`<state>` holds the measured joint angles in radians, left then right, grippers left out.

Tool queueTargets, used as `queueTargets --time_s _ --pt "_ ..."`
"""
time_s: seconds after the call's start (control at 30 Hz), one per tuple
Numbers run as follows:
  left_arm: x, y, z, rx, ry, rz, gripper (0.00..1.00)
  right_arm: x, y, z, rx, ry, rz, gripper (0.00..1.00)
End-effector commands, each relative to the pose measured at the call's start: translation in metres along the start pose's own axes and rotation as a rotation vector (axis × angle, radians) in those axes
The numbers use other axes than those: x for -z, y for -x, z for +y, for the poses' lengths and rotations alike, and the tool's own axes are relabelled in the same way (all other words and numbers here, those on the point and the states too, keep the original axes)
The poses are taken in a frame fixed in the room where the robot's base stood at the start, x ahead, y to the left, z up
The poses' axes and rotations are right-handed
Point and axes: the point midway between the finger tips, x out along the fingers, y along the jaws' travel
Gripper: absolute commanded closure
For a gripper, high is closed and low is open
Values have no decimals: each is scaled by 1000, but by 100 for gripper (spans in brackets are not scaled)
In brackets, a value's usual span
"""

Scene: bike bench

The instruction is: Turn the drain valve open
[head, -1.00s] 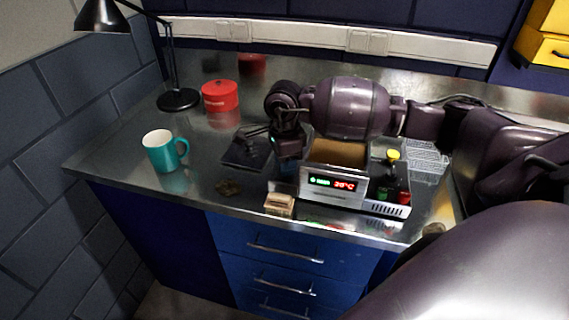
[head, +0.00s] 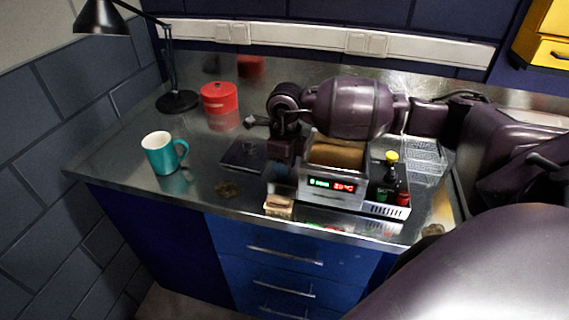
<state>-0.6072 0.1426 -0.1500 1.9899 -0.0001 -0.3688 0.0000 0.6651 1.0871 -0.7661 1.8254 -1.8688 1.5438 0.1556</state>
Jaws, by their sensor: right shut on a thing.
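The ultrasonic-cleaner-like tank (head: 333,190) is a silver box with a lit green and red display and brown contents in its open top. It stands near the front edge of the steel bench. My right gripper (head: 280,165) is at the tank's left side, pointing down. It is shut on what I take to be the drain valve's handle. The valve is hidden by the dark gripper, so its angle cannot be told. My left gripper is not in view.
A dark flat tray (head: 243,156) lies left of the gripper. A beige block (head: 278,206) sits in front. Bottles (head: 391,180) stand in a holder right of the tank. A teal mug (head: 160,153), red tin (head: 220,98) and lamp (head: 178,101) stand farther left.

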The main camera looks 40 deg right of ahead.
Motion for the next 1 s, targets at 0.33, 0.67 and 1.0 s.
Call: queueTargets --time_s 0.33,0.67,1.0 --pt "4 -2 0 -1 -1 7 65 -1 2 0 2 -21 -4 93" --pt "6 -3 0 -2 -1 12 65 -1 2 0 2 -20 -4 58" --pt "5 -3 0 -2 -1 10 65 0 10 -1 3 -20 -4 58"
